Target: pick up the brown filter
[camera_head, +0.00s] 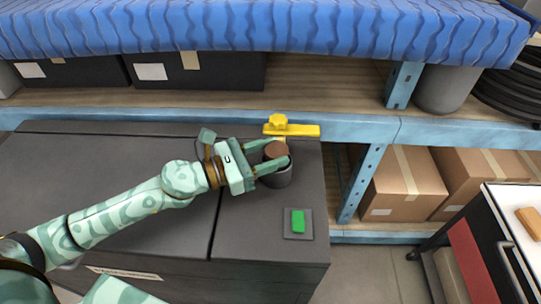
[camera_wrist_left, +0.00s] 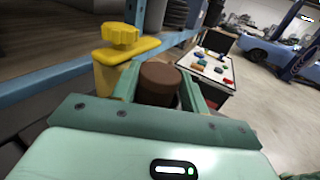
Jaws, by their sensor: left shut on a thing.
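The brown filter (camera_head: 276,150) is a short round cylinder at the dark cup-like holder (camera_head: 277,178) on the grey cabinet top. My left gripper (camera_head: 272,159) reaches it from the left and is shut on it, with one finger on each side. In the left wrist view the brown filter (camera_wrist_left: 160,82) sits between the two green fingers (camera_wrist_left: 160,88). Whether its lower part is still inside the holder is hidden. My right gripper is not in view.
A yellow clamp-like part (camera_head: 290,128) stands just behind the holder. A green block on a grey plate (camera_head: 298,222) lies in front of it. A blue shelf frame (camera_head: 350,128) with cardboard boxes (camera_head: 403,184) is behind and right. A white-topped cart (camera_head: 515,235) stands at the right.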

